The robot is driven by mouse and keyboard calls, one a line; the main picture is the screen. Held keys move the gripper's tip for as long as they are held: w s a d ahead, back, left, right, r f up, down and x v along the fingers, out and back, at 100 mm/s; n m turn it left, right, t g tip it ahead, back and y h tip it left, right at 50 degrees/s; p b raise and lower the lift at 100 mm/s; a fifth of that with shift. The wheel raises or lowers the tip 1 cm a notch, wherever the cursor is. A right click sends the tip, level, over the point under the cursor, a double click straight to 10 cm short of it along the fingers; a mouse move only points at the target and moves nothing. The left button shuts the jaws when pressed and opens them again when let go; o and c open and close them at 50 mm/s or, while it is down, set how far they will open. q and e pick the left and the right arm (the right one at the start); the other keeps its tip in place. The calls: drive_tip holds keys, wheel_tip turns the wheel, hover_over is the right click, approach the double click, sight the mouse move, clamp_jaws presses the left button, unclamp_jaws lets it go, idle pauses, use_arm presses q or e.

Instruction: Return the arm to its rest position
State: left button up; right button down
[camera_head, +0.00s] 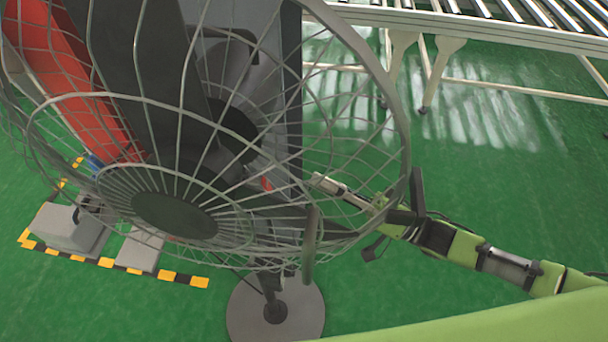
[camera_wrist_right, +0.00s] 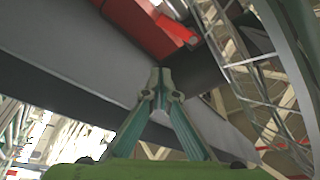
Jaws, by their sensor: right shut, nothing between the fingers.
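My right arm comes in from the right, green and grey, at about mid height in the head view. Its gripper (camera_head: 322,183) is seen through the wire cage of a large fan, close to the cage's right side. I cannot tell whether it touches the cage. In the right wrist view the two fingers of the right gripper (camera_wrist_right: 161,80) meet at their tips, with nothing between them. A grey panel and a red part (camera_wrist_right: 143,24) lie beyond the fingertips. My left gripper is not in the head view.
The grey fan (camera_head: 172,213) stands close in front, on a round base (camera_head: 300,317). A roller conveyor (camera_head: 480,30) runs along the upper right. Grey blocks (camera_head: 66,232) stand inside yellow-black floor marking at left. Green floor is open between arm and conveyor.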

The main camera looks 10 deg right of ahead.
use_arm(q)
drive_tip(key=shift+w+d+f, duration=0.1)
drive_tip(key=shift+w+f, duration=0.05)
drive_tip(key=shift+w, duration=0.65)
use_arm(e)
drive_tip(key=shift+s+d+f, duration=0.15)
drive_tip(key=shift+s+d, duration=0.1)
drive_tip(key=shift+d, duration=0.45)
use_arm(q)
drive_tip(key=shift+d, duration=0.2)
use_arm(e)
drive_tip(key=shift+w, duration=0.1)
